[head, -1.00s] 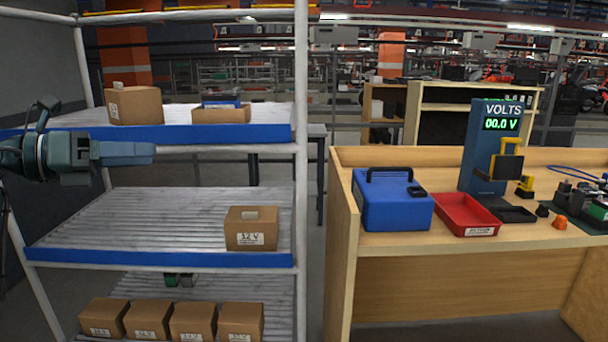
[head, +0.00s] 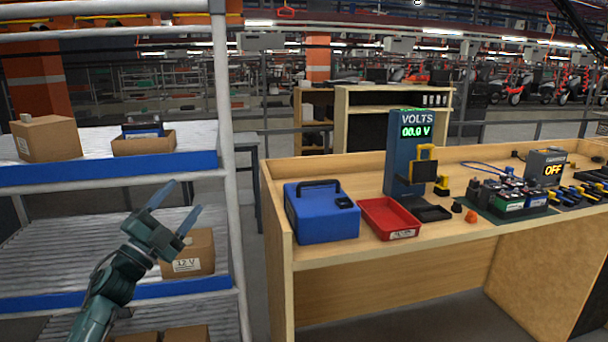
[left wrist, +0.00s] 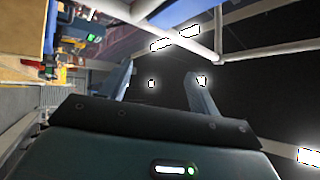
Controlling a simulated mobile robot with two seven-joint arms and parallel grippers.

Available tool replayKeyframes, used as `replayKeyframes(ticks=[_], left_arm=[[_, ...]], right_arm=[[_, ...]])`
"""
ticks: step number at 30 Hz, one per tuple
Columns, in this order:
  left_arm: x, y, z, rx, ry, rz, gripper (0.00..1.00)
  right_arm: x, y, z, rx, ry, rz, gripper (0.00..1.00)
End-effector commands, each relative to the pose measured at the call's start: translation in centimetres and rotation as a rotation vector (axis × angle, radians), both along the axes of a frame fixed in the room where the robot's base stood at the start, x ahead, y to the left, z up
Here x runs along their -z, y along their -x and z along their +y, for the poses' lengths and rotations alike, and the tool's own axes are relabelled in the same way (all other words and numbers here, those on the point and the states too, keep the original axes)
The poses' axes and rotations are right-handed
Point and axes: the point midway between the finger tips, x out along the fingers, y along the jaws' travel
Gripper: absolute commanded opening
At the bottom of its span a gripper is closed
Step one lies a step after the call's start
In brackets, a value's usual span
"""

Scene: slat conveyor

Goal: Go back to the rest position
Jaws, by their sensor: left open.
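My left gripper (head: 176,208) is open and empty in the head view, raised in front of the shelf rack. Its fingers point up and to the right, and it partly covers a cardboard box marked 12 V (head: 201,254) on the middle shelf. In the left wrist view, the two fingers of my left gripper (left wrist: 160,88) stand apart with nothing between them. My right gripper is not in view.
The rack's upper shelf edge (head: 105,172) holds two cardboard boxes. Right of the rack post (head: 226,160), a wooden bench (head: 360,265) carries a blue case (head: 322,215), a red tray (head: 389,220) and a VOLTS meter (head: 403,150). Floor shows between them.

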Motion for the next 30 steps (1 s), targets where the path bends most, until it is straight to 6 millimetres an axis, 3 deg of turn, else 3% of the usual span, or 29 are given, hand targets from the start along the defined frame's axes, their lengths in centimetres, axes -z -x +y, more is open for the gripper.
replayKeyframes(ticks=[3, 6, 10, 15, 23, 26, 30], left_arm=[[1.0, -2.3, 4.8, -0.150, 0.272, 0.164, 0.62], [3.0, -3.5, 7.6, -0.237, 0.451, 0.307, 0.62], [6.3, -4.3, 9.6, -0.312, 0.631, 0.490, 0.62], [11.1, -4.3, 10.4, -0.372, 0.811, 0.733, 0.62], [21.1, 2.0, 4.8, -0.333, 0.765, 0.877, 0.62], [25.2, 5.7, 2.2, -0.313, 0.759, 0.953, 0.62], [30.9, 13.1, -2.0, -0.280, 0.765, 1.083, 0.62]], right_arm=[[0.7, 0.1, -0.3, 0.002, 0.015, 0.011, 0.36], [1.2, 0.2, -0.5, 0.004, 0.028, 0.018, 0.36], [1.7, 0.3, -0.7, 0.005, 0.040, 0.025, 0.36], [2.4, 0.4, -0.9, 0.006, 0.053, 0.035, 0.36], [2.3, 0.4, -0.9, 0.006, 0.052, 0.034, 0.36], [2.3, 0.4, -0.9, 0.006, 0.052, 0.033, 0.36], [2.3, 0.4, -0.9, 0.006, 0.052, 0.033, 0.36]])
